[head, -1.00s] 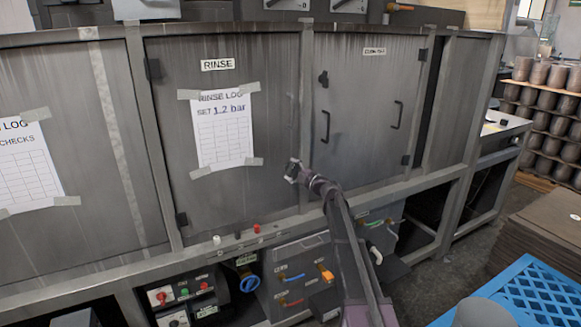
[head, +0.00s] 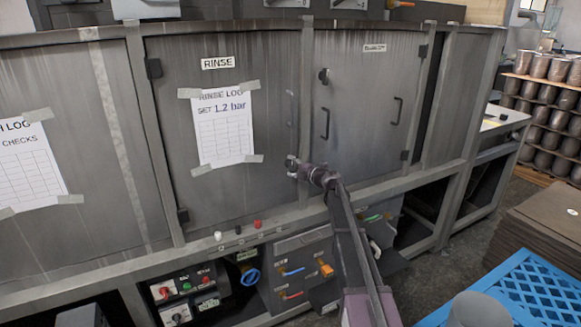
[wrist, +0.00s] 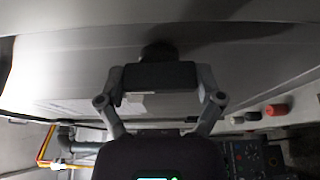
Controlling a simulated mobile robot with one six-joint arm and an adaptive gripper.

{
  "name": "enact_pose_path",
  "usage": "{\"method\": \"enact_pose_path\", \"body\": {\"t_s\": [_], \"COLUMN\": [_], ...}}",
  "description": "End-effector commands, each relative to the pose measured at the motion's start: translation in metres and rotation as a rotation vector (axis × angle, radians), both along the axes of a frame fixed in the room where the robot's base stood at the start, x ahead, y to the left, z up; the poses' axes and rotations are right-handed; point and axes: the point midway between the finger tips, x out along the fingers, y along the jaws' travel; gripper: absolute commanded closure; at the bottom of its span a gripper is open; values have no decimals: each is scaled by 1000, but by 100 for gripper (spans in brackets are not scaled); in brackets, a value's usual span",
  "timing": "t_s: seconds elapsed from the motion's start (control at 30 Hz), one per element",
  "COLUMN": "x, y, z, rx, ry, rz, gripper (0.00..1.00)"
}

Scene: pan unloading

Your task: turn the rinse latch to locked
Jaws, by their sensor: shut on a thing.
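The grey rinse door (head: 275,75) is closed, with a "RINSE" label (head: 218,63). My gripper (head: 292,163) is at the door's lower right edge, on the end of my arm reaching from the lower right. In the wrist view my gripper (wrist: 160,77) has its two fingers drawn in on a dark piece. A round black part (wrist: 158,51) shows just beyond the fingertips, against the grey surface. I take it for the rinse latch.
White, black and red buttons (head: 257,224) sit on the rail below the door. A paper rinse log (head: 224,128) is taped to the door. The neighbouring door has a black handle (head: 397,110). A blue crate (head: 535,290) stands at the lower right.

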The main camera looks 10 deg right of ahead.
Motion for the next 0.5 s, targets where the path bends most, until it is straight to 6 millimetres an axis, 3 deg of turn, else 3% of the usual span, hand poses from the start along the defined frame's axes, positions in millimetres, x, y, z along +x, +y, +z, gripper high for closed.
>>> {"method": "enact_pose_path", "body": {"t_s": [0.07,0.1,0.13,0.5], "x": [0,0,0,0], "y": [0,0,0,0], "z": [0,0,0,0], "rx": [-3,-3,-3,-1], "ry": [-1,-1,-1,-1], "rz": [0,0,0,0], "gripper": [62,6,0,0]}}
